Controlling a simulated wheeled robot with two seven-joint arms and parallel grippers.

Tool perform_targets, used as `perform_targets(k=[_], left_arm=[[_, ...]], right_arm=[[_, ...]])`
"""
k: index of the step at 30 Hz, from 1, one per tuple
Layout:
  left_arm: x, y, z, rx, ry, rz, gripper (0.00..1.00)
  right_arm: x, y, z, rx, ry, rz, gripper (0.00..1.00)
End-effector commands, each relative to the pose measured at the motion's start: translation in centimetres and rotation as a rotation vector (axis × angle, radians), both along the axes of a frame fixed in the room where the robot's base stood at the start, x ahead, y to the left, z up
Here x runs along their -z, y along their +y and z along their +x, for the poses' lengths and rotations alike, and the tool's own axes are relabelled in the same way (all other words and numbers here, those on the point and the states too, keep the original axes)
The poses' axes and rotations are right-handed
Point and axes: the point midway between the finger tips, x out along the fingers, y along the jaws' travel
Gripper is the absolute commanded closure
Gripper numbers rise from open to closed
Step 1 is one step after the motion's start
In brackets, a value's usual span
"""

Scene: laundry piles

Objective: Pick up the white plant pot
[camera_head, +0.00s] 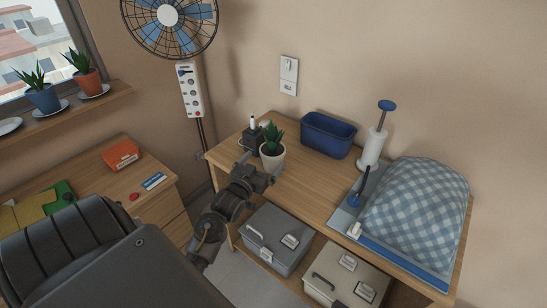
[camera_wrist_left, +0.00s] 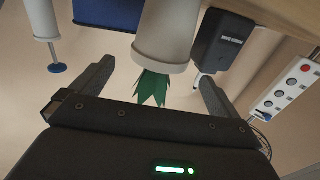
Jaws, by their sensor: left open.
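The white plant pot (camera_head: 271,161) stands upright near the left end of the wooden table, with a spiky green plant (camera_head: 272,136) in it. My left gripper (camera_head: 261,167) is at the near side of the pot, fingers open. In the left wrist view, which appears upside down, the pot (camera_wrist_left: 165,38) shows ahead between the two spread fingers of the gripper (camera_wrist_left: 157,72), with nothing held. I cannot tell whether a finger touches the pot. My right gripper is not in view.
A dark device (camera_head: 252,135) stands close to the pot's left. Grey boxes (camera_head: 276,238) sit below the tabletop. Bare tabletop (camera_head: 310,185) lies right of the pot.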

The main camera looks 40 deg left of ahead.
Motion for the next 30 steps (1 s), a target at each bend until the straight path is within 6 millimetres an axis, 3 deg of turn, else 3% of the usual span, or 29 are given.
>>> perform_targets(k=[5,15,23,30], left_arm=[[-0.1,0.2,0.7,0.0,0.0,0.0,0.0],[-0.1,1.1,4.9,0.0,0.0,0.0,0.0],[0.0,1.2,5.1,0.0,0.001,0.0,0.0],[0.0,1.2,5.0,0.0,0.001,0.0,0.31]], right_arm=[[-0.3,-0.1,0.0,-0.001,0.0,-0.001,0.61],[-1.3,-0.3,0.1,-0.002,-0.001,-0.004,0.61],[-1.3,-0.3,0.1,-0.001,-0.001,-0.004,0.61],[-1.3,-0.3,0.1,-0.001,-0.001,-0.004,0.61]])
